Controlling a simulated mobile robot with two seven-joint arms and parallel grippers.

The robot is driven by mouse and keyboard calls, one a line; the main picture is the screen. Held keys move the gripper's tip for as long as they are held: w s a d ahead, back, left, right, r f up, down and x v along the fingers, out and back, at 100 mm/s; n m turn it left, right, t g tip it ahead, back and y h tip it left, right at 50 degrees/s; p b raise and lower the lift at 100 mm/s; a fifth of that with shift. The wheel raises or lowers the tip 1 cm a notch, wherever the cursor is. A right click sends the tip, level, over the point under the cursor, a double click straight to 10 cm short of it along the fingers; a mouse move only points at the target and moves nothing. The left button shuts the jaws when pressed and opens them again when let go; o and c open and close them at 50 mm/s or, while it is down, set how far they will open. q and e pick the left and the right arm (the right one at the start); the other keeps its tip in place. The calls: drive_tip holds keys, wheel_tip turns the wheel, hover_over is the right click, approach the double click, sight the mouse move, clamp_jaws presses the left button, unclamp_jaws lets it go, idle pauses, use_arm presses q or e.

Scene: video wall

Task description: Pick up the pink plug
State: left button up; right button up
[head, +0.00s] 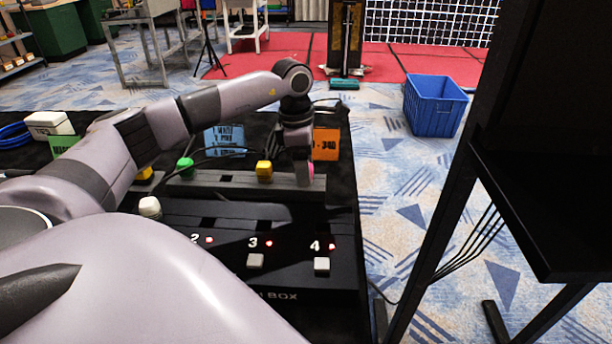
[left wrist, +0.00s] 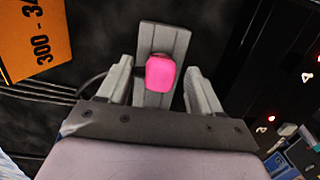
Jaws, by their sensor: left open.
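The pink plug (left wrist: 160,74) sits on the end of a grey power strip (left wrist: 163,38) in the left wrist view. My left gripper (left wrist: 159,67) is open, with one finger on each side of the plug and a visible gap to each. In the head view, my left gripper (head: 303,174) points down at the right end of the power strip (head: 225,185). It hides most of the pink plug (head: 311,168). My right gripper is in neither view.
A yellow plug (head: 264,169) and a green plug (head: 185,167) stand farther left on the strip. A black switch box (head: 290,293) with lit red lights lies in front. An orange card (head: 326,144) stands behind. A dark frame (head: 440,220) rises at right.

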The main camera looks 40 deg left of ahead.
use_arm(q)
drive_tip(key=shift+f, duration=0.55)
drive_tip(key=c, duration=1.1)
drive_tip(key=shift+o, duration=0.2)
drive_tip(key=shift+w+r, duration=0.1)
drive_tip(key=shift+r, duration=0.05)
